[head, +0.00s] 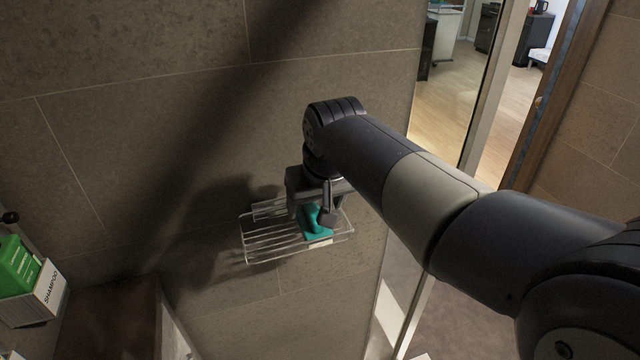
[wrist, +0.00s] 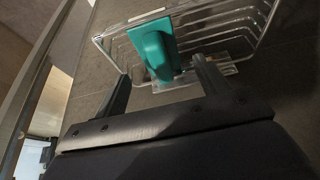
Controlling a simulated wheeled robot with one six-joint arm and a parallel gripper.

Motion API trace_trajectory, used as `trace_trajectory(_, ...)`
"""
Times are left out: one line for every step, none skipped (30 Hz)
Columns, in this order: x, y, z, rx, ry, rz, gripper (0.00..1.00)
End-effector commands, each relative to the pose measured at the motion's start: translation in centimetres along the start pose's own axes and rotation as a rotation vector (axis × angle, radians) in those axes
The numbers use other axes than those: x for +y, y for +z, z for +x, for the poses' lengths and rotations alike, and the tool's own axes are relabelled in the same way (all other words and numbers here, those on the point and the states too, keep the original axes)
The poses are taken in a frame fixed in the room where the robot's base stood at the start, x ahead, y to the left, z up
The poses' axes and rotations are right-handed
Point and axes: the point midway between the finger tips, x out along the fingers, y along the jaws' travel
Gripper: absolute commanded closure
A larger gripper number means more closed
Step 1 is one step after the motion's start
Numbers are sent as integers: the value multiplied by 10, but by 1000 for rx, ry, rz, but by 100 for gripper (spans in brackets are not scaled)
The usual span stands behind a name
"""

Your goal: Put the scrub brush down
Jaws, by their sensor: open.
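The teal scrub brush (head: 318,224) rests on the wire shelf (head: 262,254) fixed to the tiled wall, toward the shelf's right side. It also shows in the wrist view (wrist: 155,48), lying over the wires between my two fingers. My gripper (head: 316,212) is open at the brush, with one finger in front of it in the head view. In the wrist view my gripper (wrist: 160,78) has a finger on each side of the brush's near end, with gaps visible. The far finger is mostly hidden in the head view.
A white box (head: 40,295) marked shampoo, with a green packet (head: 16,266), stands at the lower left. The left part of the wire shelf is empty. A glass panel (head: 440,90) and a wooden frame stand to the right.

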Motion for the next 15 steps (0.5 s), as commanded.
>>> trace_trajectory(0,0,-12,7,-1,0,30)
trace_trajectory(0,0,-19,5,-1,0,30)
trace_trajectory(0,-1,-27,5,-1,0,30)
trace_trajectory(0,0,-33,5,-1,0,30)
trace_trajectory(0,0,-38,4,0,0,30)
trace_trajectory(0,0,-44,4,0,0,30)
trace_trajectory(0,0,-49,3,0,0,30)
trace_trajectory(0,0,-52,3,0,0,30)
trace_trajectory(0,0,-57,2,0,0,30)
trace_trajectory(0,0,-60,2,0,0,30)
trace_trajectory(0,0,-62,2,0,0,30)
trace_trajectory(0,0,-64,1,0,0,30)
trace_trajectory(0,0,-66,0,0,0,30)
trace_trajectory(0,0,-66,-1,0,0,30)
trace_trajectory(0,1,-67,-1,0,0,30)
